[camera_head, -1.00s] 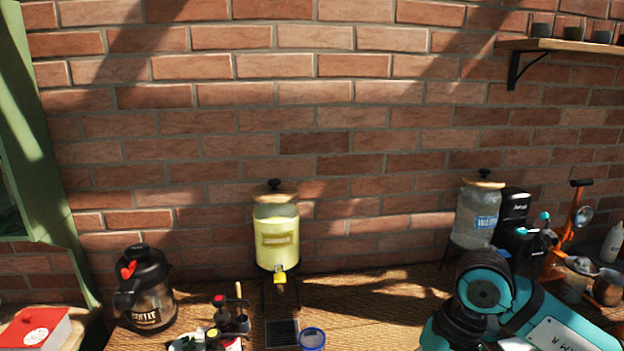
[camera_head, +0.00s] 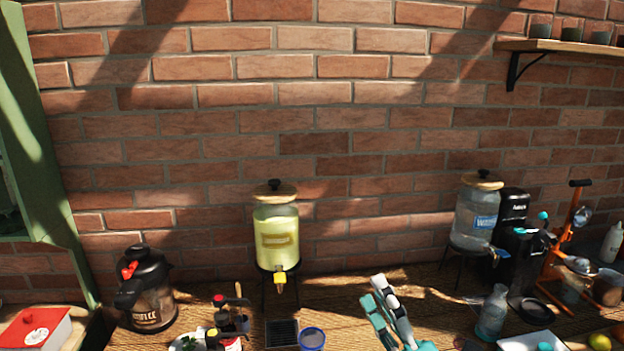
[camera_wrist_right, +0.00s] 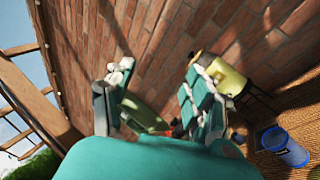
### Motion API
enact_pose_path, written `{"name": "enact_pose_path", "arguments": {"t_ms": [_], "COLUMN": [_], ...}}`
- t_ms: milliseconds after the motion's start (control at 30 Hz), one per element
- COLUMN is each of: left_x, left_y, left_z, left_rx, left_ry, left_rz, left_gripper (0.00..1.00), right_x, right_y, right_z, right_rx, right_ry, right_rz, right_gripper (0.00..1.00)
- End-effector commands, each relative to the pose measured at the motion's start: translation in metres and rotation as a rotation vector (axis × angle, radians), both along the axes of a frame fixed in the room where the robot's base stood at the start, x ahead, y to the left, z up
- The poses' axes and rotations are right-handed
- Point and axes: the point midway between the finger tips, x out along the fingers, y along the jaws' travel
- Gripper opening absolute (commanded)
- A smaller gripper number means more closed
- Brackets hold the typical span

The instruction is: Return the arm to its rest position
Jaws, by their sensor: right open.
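My right gripper (camera_head: 384,312) shows at the bottom of the head view, to the right of the blue cup (camera_head: 312,338). Its fingers point up and it holds nothing. In the right wrist view my right gripper (camera_wrist_right: 160,98) has its two fingers spread apart with nothing between them. Most of my right arm lies below the head view's edge. My left gripper is not in view.
A yellow drink dispenser (camera_head: 277,232) and a water dispenser (camera_head: 476,213) stand along the brick wall. A coffee pot (camera_head: 146,290) is at left. A black coffee machine (camera_head: 512,235), a bottle (camera_head: 492,312) and a white tray (camera_head: 530,341) are at right.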

Motion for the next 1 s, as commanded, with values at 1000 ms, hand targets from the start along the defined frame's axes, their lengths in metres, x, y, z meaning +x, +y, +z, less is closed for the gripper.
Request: {"name": "enact_pose_path", "arguments": {"t_ms": [1000], "left_x": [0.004], "left_y": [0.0], "left_z": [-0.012], "left_rx": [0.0], "left_ry": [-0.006], "left_rz": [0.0], "left_gripper": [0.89], "right_x": [-0.219], "right_y": [-0.101], "right_z": [-0.403], "right_rx": [1.427], "right_ry": [1.655], "right_rz": [-0.996], "right_gripper": [0.55]}}
